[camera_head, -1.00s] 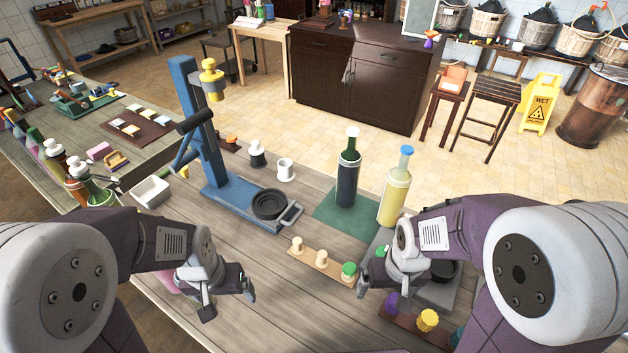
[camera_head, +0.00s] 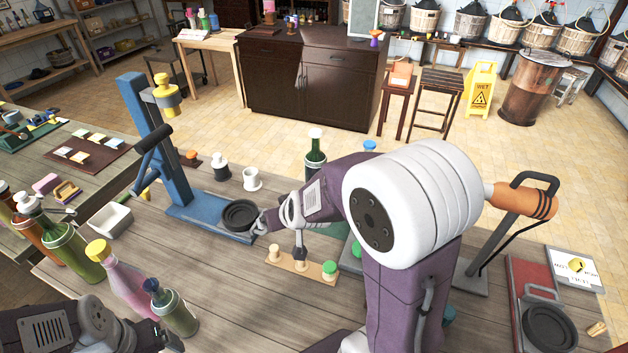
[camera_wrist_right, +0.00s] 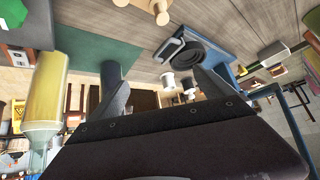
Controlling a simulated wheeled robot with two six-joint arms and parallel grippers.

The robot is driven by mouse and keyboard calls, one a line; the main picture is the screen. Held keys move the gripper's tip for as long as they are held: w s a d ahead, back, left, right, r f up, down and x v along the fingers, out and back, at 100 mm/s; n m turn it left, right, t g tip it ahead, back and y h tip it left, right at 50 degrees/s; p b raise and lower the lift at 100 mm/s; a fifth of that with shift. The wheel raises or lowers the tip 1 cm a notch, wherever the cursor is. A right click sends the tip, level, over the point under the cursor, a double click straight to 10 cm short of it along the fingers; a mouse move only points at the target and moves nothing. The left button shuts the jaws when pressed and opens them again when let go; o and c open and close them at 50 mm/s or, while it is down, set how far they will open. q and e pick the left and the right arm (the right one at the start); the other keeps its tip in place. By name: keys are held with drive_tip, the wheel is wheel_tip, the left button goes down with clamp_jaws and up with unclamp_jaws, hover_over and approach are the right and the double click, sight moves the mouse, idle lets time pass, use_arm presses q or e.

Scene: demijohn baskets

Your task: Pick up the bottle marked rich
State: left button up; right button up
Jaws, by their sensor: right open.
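No label reading "rich" is legible. A dark green bottle with a white cap (camera_head: 315,150) stands behind my right arm, its lower part hidden. A yellow bottle shows only its blue cap (camera_head: 370,146) there; its body (camera_wrist_right: 45,100) fills the left of the right wrist view. A pink bottle with a yellow cap (camera_head: 127,285) and a green bottle with a blue cap (camera_head: 175,310) stand at lower left. My right gripper (camera_wrist_right: 155,70) is open and empty, beside the yellow bottle. My left gripper (camera_head: 165,335) is at the lower left edge, its jaws unclear.
A blue stand (camera_head: 168,165) with a black round pan (camera_head: 240,214) is left of my right gripper. A wooden strip with stoppers (camera_head: 300,264) lies in front. More bottles (camera_head: 70,245) stand at left; a red scale-like device (camera_head: 535,275) is at right.

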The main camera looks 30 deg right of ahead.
drive_tip(key=w+d+r+m+t+h+b, duration=0.1)
drive_tip(key=w+d+r+m+t+h, duration=0.2)
drive_tip(key=w+d, duration=0.35)
drive_tip(key=m+h+b, duration=0.3)
drive_tip(key=h, duration=0.1)
approach(315, 177)
drive_tip(key=w, duration=0.3)
drive_tip(key=w+d, duration=0.1)
drive_tip(key=shift+w+d+r, duration=0.1)
drive_tip(key=shift+w+r, duration=0.05)
drive_tip(key=shift+r, duration=0.2)
drive_tip(key=w+d+f+g, duration=0.1)
drive_tip(key=w+d+f, duration=0.4)
drive_tip(key=f, duration=0.3)
drive_tip(key=shift+w+d+f+m, duration=0.3)
drive_tip(key=shift+w+d, duration=0.1)
drive_tip(key=shift+w, duration=0.35)
drive_tip(key=shift+s+r, duration=0.1)
drive_tip(key=c, duration=0.6)
clamp_jaws()
drive_tip(key=shift+r, duration=0.2)
drive_tip(key=shift+f, duration=0.1)
